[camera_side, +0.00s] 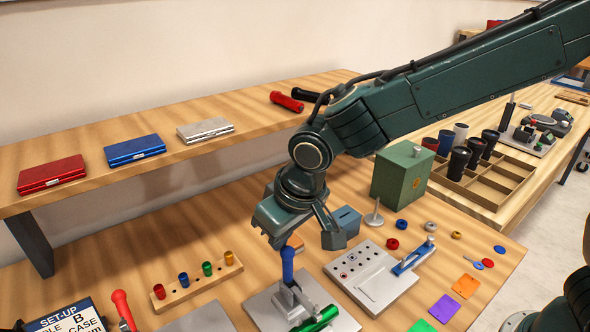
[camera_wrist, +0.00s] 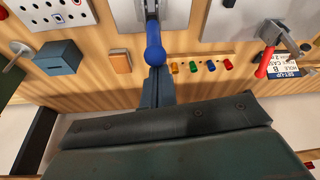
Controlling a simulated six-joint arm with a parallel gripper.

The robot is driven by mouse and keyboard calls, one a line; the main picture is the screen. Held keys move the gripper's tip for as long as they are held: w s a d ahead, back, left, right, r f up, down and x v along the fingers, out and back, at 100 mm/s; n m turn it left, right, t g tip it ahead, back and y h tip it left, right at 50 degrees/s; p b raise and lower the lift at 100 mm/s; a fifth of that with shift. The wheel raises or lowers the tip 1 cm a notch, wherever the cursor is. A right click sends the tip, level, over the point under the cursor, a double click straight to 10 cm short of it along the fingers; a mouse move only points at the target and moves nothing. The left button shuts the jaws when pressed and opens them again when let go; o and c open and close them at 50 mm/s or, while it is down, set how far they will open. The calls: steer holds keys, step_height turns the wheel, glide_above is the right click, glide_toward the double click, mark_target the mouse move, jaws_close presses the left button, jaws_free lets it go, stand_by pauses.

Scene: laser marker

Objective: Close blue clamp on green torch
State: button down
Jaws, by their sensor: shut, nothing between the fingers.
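The blue clamp (camera_side: 287,265) has its blue handle standing upright above a grey metal base plate (camera_side: 262,312). The green torch (camera_side: 318,319) lies at the foot of the clamp, at the bottom edge of the side view. My gripper (camera_side: 279,241) is shut and empty, with its tips right at the top of the blue handle. In the wrist view my gripper (camera_wrist: 156,76) points at the round end of the blue clamp handle (camera_wrist: 154,50). I cannot tell whether they touch. The torch is not visible in the wrist view.
A red-handled clamp (camera_side: 122,309) and a set-up sign (camera_side: 70,318) stand left. A wooden rack of coloured pegs (camera_side: 197,282) is nearby. To the right are a plate with holes (camera_side: 370,279), a blue-grey box (camera_side: 346,222) and a green box (camera_side: 402,174). A shelf (camera_side: 215,128) runs behind.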

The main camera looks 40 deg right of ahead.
steer(key=shift+s+f, duration=0.15)
steer(key=shift+s, duration=0.05)
step_height(320, 180, up, 10)
steer(key=shift+s, duration=0.45)
stand_by(0.9)
steer(key=shift+d+f, duration=0.1)
steer(key=s+d+r+m, duration=0.15)
steer(key=s+d, duration=0.25)
steer(key=d, duration=0.4)
steer(key=s+d+r, duration=0.3)
steer(key=d, duration=0.5)
steer(key=s+d+f+t, duration=0.1)
steer(key=s+d+f, duration=0.2)
steer(key=s+d, duration=0.6)
steer(key=s, duration=0.4)
steer(key=shift+f+m+t+h, duration=0.2)
steer(key=shift+m+t+h, duration=0.15)
steer(key=shift+t+h, duration=0.05)
